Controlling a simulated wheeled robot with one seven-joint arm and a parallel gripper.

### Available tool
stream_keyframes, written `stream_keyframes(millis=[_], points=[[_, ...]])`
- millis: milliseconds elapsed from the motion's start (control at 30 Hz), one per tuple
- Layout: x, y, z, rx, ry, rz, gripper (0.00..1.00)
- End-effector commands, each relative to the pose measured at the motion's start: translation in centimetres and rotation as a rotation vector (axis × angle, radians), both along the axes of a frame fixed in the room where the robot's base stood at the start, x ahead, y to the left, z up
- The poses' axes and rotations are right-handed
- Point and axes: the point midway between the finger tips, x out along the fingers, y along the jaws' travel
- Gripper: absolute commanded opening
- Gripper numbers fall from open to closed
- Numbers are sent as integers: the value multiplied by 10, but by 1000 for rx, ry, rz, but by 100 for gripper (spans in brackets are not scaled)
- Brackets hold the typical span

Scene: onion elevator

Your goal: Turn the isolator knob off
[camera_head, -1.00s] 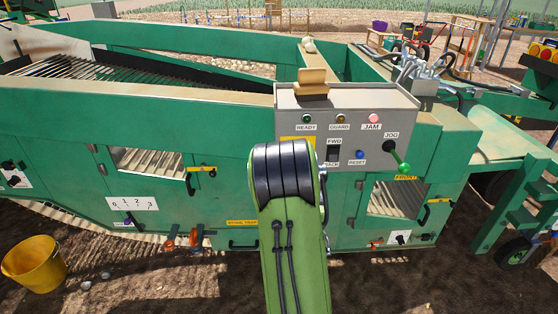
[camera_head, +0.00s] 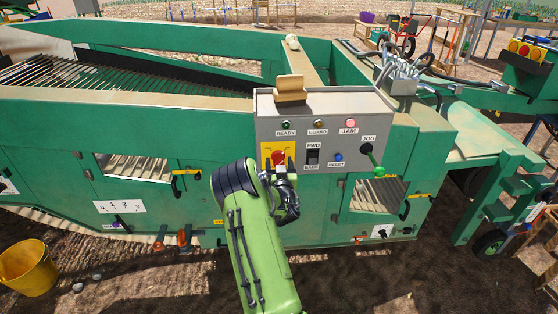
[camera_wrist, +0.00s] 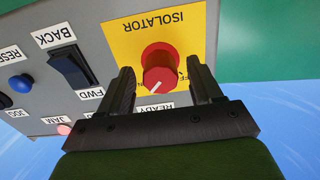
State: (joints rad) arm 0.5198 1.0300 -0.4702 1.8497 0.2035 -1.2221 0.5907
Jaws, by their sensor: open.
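The isolator knob (camera_wrist: 160,72) is red with a white pointer line and sits on a yellow plate (camera_wrist: 130,38) labelled ISOLATOR in the wrist view, which shows the panel upside down. In the head view the red knob (camera_head: 278,158) is on the left of the grey control panel (camera_head: 325,105). My gripper (camera_wrist: 160,85) is open, with one finger on each side of the knob. I cannot tell whether the fingertips touch it. The finger and plate edges partly hide the ON/OFF lettering.
Beside the knob are a black FWD/BACK rocker switch (camera_wrist: 72,68), a blue reset button (camera_wrist: 20,82) and a green-tipped jog lever (camera_head: 372,160). The JAM lamp (camera_head: 350,123) glows red. A yellow bucket (camera_head: 27,267) stands on the ground at left.

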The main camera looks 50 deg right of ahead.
Motion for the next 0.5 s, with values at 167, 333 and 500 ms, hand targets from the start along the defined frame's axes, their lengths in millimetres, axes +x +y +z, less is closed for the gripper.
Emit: stream_keyframes(millis=[167, 333, 500], points=[[3, -3, -1, 1, 0, 1, 64], [3, -3, -1, 1, 0, 1, 57], [3, -3, -1, 1, 0, 0, 31]])
